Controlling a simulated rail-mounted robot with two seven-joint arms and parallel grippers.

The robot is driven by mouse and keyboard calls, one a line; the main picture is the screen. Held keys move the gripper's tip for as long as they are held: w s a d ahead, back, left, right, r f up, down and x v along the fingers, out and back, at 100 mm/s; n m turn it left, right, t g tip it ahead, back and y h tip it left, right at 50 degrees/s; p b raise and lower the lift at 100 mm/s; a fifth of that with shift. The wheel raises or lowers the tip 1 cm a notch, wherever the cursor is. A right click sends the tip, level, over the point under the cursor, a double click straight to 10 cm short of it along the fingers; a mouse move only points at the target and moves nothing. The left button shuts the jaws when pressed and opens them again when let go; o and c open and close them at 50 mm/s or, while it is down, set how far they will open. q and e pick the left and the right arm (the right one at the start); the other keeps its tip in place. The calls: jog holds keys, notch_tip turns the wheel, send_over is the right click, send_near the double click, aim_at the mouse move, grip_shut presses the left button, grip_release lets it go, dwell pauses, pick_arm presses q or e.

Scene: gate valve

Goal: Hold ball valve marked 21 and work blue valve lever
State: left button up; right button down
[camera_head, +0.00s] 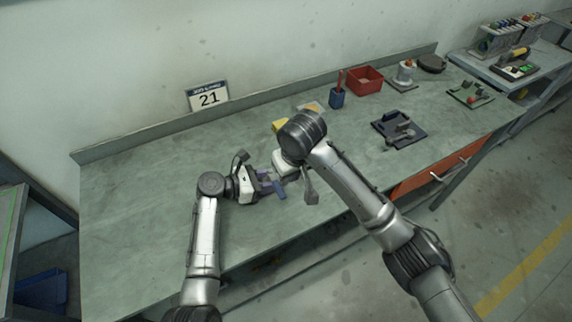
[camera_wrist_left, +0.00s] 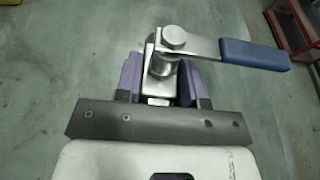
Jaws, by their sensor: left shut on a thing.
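The ball valve (camera_wrist_left: 160,68) is a silver metal body with a round bolt head on top, seen in the left wrist view. Its lever has a blue handle (camera_wrist_left: 255,54) that points to the right there. My left gripper (camera_wrist_left: 163,82) is shut on the valve body, with one purple finger on each side. In the head view my left gripper (camera_head: 272,184) is low over the bench, where the valve is hard to make out. My right gripper (camera_head: 289,163) is close beside it; its fingers are mostly hidden by its own wrist. The sign marked 21 (camera_head: 208,97) stands at the bench's back edge.
The green bench (camera_head: 140,200) is clear at its left. A yellow item (camera_head: 280,125), a blue cup (camera_head: 337,98) and a red bin (camera_head: 365,80) stand behind the grippers. A dark plate with a fitting (camera_head: 385,128) lies to the right. An orange drawer front (camera_head: 425,176) is below.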

jog(key=shift+r, duration=0.35)
pick_arm(q)
jog(key=o, duration=1)
jog(key=v, duration=1.2)
jog(key=shift+s, duration=0.1)
pick_arm(e)
jog(key=shift+a, duration=0.1)
